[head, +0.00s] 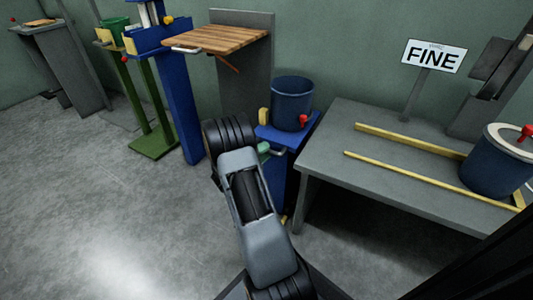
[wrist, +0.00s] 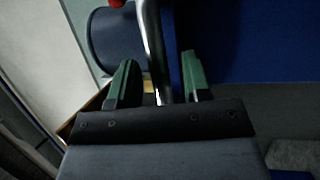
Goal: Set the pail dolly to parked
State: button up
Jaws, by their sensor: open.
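The pail dolly (head: 309,131) is a blue stand in the middle of the head view. A metal handle (head: 275,152) juts from the dolly's near side. My gripper (head: 264,149) is at this handle, largely hidden behind my own arm. In the wrist view, the green fingertips of my gripper (wrist: 160,62) are apart, with the handle bar (wrist: 150,40) running between them. I cannot tell if either finger touches it. The pail (wrist: 112,42) and the dolly's blue side (wrist: 245,45) lie beyond.
A grey bench (head: 350,180) stands right, with yellow rails (head: 400,168), another blue pail (head: 490,170) and a FINE sign (head: 434,56). A wooden-topped stand (head: 220,38), a blue stand (head: 180,100) and a green stand (head: 150,145) are left. The left floor is clear.

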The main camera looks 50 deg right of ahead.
jog(key=shift+s+d+r, duration=0.1)
jog(key=shift+d, duration=0.45)
grip_shut()
